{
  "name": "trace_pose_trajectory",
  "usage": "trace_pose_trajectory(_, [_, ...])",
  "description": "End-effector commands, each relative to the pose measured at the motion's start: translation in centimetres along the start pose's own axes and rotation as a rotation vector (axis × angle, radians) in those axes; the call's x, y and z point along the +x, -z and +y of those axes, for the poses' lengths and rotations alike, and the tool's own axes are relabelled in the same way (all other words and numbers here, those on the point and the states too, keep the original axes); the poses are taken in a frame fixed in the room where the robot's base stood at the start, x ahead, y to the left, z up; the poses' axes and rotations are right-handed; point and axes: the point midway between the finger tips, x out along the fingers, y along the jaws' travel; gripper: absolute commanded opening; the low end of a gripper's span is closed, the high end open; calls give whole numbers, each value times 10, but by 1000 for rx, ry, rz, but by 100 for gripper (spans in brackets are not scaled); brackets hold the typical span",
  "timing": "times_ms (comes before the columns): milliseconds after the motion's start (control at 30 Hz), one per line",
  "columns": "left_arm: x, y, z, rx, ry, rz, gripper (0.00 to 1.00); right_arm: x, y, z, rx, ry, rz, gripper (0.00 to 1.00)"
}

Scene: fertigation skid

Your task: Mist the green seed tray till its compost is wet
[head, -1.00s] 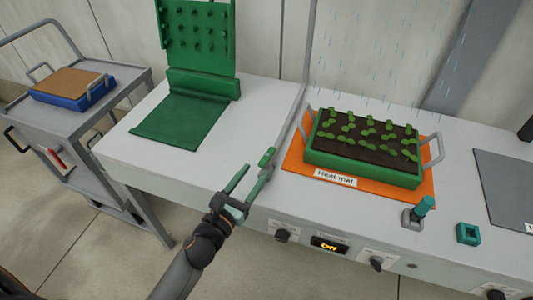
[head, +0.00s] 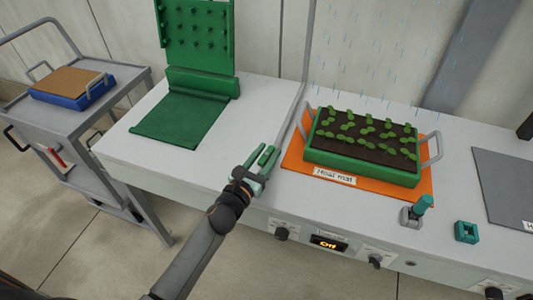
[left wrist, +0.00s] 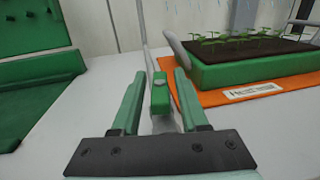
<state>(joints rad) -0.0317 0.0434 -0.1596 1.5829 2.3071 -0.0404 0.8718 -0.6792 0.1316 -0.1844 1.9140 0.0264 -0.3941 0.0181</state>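The green seed tray (head: 360,170) holds dark brown compost with several seedlings and stands on the orange heat mat (head: 293,157). It also shows in the left wrist view (left wrist: 240,72). Thin blue droplet streaks show above and behind it. I cannot tell how wet the compost is. My left gripper (head: 262,165) is left of the mat near the bench's front edge. Its fingers are open on either side of a small green handle (left wrist: 160,93) at the near end of a thin grey rod. A gap shows at the handle's left. My right gripper is out of view.
A display (head: 328,243) on the bench front seems to read "Off", with dark knobs beside it. A teal-topped lever (head: 420,208) and teal block (head: 467,232) stand right of the mat. A green pegboard (head: 196,45) stands left. A trolley (head: 60,125) holds a blue tray (head: 72,90).

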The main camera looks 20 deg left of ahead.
Motion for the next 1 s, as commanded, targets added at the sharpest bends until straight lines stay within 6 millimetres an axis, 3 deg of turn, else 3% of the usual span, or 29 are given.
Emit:
trace_pose_trajectory(33, [0, 0, 0, 0, 0, 0, 37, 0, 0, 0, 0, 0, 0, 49])
trace_pose_trajectory(367, [0, 0, 0, 0, 0, 0, 0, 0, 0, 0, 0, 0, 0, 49])
trace_pose_trajectory(1000, [0, -1, 1, 6, 55, 0, 0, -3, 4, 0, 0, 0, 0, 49])
